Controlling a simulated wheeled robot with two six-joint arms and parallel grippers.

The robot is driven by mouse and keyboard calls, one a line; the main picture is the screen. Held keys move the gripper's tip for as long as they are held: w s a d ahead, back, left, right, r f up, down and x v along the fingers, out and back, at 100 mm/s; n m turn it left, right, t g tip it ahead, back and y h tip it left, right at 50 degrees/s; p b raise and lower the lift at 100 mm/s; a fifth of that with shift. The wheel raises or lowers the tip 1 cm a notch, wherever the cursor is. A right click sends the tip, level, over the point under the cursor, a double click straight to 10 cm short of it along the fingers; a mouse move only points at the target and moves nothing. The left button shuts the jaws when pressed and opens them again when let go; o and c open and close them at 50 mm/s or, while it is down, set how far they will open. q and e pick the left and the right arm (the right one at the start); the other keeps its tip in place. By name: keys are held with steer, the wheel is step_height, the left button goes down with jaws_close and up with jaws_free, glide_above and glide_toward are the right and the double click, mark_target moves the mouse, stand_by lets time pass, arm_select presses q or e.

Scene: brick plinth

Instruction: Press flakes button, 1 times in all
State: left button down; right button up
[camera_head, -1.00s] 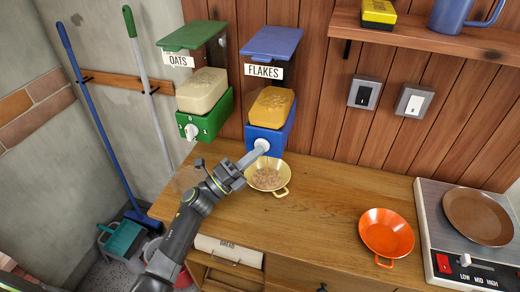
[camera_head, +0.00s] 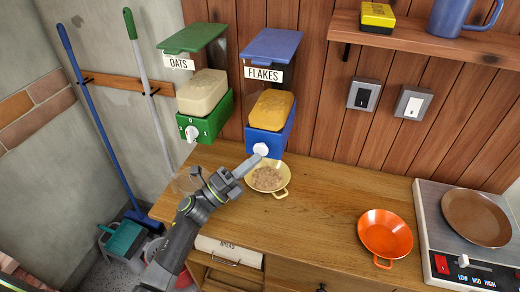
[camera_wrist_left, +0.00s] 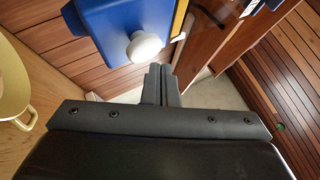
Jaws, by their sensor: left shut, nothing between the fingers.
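The blue flakes dispenser (camera_head: 267,142) hangs on the wooden wall under a "FLAKES" label, with yellowish contents. Its round white button (camera_head: 261,150) is on the front of the blue base and also shows in the left wrist view (camera_wrist_left: 145,47). My left gripper (camera_head: 256,158) is shut and empty, its tips just in front of and below the button. In the wrist view the closed fingers (camera_wrist_left: 160,73) are beside the button, seemingly apart from it. A yellow bowl (camera_head: 284,191) with flakes (camera_head: 266,178) stands below the dispenser. My right gripper is not in view.
A green oats dispenser (camera_head: 205,123) hangs to the left. An orange pan (camera_head: 386,233) and a scale-like cooker (camera_head: 452,240) with a brown plate (camera_head: 477,217) stand on the right of the wooden counter (camera_head: 320,215). Two wall switches (camera_head: 364,94) are above.

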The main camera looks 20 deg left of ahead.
arm_select(q)
steer(key=s+p, duration=0.1)
steer(key=s, duration=0.4)
steer(key=shift+a, duration=0.1)
stand_by(0.4)
stand_by(0.7)
